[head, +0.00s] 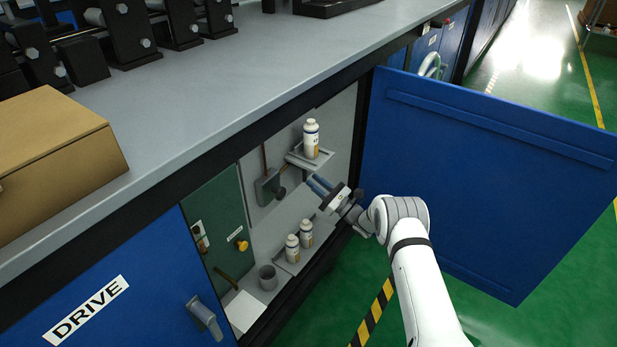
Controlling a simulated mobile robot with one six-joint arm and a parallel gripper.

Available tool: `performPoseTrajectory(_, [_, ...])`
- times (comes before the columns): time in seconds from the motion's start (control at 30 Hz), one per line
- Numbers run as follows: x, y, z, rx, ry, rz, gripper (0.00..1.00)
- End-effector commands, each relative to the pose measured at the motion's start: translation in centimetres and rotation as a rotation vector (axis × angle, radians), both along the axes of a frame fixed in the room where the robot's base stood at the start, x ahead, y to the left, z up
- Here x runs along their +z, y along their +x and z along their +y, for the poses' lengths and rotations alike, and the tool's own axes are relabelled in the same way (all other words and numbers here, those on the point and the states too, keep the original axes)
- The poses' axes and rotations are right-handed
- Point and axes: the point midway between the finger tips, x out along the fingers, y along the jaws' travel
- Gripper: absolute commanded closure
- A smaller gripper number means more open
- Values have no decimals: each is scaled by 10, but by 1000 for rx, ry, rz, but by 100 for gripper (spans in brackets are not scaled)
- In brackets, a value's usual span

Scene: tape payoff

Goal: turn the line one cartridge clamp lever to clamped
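Inside the open cabinet, a grey block (268,188) on the back wall has a brown rod (264,158) rising from it and a dark round knob (282,191) at its right. It may be the cartridge clamp with its lever; no line label is readable there, and I cannot tell its setting. My gripper (313,182) reaches in from the right, its two blue-grey fingers pointing left towards the block. The fingers look slightly apart with nothing between them. They appear to the right of the knob, not touching it.
A white bottle (311,140) stands on a small shelf (309,160) just above my gripper. Two more bottles (299,240) and a grey cup (268,277) stand below. A green panel (216,232) with a yellow knob (242,245) is at left. The open blue door (480,170) stands right.

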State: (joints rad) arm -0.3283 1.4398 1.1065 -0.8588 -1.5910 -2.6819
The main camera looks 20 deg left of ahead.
Motion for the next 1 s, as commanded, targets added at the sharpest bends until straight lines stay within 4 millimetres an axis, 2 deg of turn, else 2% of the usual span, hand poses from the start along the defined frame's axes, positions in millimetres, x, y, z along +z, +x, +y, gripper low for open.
performPoseTrajectory(0.1, [-6, -4, -21, -3, -1, 5, 76])
performPoseTrajectory(0.33, [-18, -10, -46, -1, 0, 1, 76])
performPoseTrajectory(1.0, [-20, -12, -49, 0, 1, 1, 76])
